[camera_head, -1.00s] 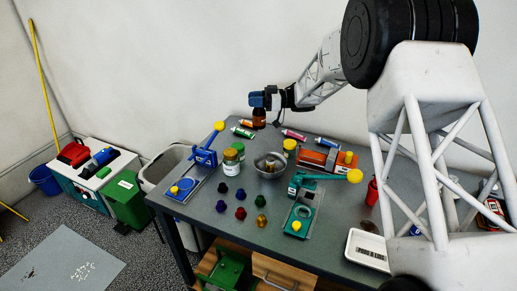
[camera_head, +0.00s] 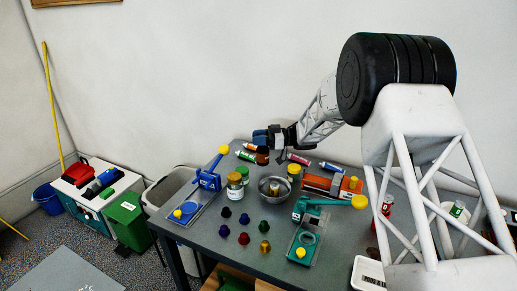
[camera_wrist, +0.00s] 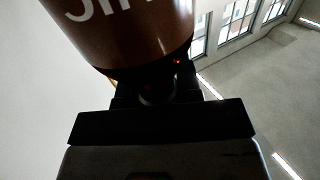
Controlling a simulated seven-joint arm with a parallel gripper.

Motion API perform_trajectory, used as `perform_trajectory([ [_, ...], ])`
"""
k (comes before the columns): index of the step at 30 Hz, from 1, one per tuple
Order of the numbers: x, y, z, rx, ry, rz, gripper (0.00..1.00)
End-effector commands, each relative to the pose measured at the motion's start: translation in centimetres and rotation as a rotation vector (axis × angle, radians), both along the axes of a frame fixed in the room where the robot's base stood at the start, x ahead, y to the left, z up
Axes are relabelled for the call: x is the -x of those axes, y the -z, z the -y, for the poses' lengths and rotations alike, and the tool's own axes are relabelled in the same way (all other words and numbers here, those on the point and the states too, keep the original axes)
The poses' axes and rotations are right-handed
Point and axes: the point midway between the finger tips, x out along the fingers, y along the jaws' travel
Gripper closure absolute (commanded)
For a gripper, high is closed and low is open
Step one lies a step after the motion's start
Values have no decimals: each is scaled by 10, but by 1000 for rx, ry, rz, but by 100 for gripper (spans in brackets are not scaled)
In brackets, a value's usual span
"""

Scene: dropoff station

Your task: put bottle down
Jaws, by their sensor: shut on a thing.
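My gripper (camera_head: 266,139) is shut on a brown bottle (camera_head: 263,156) at the far edge of the table (camera_head: 190,231). In the head view the bottle is small, partly hidden by my gripper, and low among the tubes at the back. I cannot tell whether its base touches the table.
Close to the bottle lie a green-and-white tube (camera_head: 246,156) and a pink tube (camera_head: 298,158). A jar (camera_head: 235,187), a metal bowl (camera_head: 272,188), a blue press (camera_head: 208,181) and an orange-red device (camera_head: 327,186) stand nearer. Several coloured knobs fill the front middle.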

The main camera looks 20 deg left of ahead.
Motion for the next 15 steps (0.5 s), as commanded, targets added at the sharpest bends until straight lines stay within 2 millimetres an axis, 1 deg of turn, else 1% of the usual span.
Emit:
perform_trajectory([
  [3,0,4,0,0,0,0,100],
  [11,0,4,0,0,0,0,100],
  [15,0,11,0,1,0,-2,100],
])
